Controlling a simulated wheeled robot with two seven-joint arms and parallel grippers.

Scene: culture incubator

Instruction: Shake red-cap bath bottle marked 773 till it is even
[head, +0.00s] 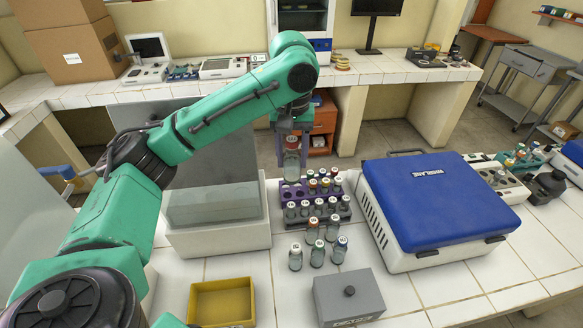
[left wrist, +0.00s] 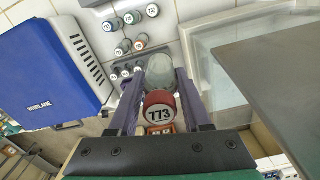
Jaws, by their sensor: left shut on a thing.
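The red-cap bottle marked 773 (left wrist: 159,107) is between the fingers of my left gripper (left wrist: 158,92). Its red cap and printed number face the left wrist camera, and its pale, clear body points away. In the head view my left gripper (head: 291,140) holds the bottle (head: 291,162) in the air, above the back of the purple rack (head: 270,197). The bottle looks roughly upright there. The liquid inside is too small to judge. My right gripper is in neither view.
Several capped vials stand in the racks and on the tiles in front. A blue-lidded incubator (head: 437,200) is on the right, an open-lidded bath (head: 218,235) on the left. A yellow tray (head: 222,302) and grey lidded box (head: 348,297) are in front.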

